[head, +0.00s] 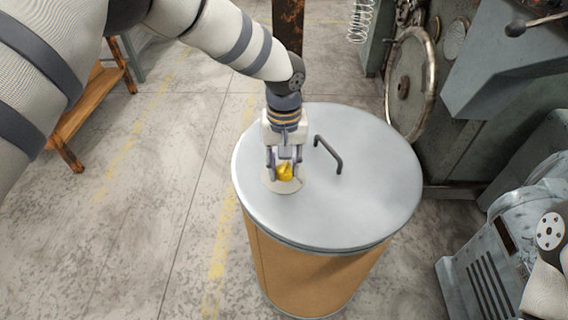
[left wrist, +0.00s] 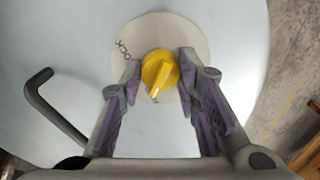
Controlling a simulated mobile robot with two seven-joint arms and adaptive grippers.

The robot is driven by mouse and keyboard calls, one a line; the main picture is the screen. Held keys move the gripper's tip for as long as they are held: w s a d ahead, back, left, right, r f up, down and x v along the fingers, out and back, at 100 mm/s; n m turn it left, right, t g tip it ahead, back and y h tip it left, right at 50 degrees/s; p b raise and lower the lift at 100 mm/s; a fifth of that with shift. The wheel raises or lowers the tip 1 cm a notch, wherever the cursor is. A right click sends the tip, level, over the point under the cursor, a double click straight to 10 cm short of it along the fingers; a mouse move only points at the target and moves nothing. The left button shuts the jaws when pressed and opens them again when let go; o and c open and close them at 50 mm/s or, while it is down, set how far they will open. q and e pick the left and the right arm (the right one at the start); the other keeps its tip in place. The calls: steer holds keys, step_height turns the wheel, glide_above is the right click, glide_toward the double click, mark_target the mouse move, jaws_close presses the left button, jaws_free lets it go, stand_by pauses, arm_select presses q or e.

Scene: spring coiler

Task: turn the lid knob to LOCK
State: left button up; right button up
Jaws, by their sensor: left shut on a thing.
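A yellow knob (head: 285,172) sits on a pale round plate (head: 287,187) on the grey lid (head: 370,190) of a tan drum (head: 310,275). My left gripper (head: 284,170) comes down on the knob from above and is shut on it. In the left wrist view the knob (left wrist: 160,73) lies between the two fingers (left wrist: 160,85). A pale pointer mark on the knob faces the bottom of that view. Dark lettering (left wrist: 123,50) shows on the plate at upper left of the knob, too small to read surely. My right gripper is not in view.
A black bar handle (head: 330,153) stands up from the lid, right of my left gripper. A rusty post (head: 289,25) rises behind the drum. Grey machinery (head: 480,90) with a large wheel stands at the right. Open floor lies left.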

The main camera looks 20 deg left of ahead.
arm_select(q)
steer(key=m, duration=0.8)
steer(key=shift+m+p, duration=0.3)
steer(key=shift+p, duration=0.05)
steer(key=m, duration=0.4)
steer(key=shift+f, duration=0.1)
steer(key=shift+m, duration=2.3)
steer(key=o, duration=1.2)
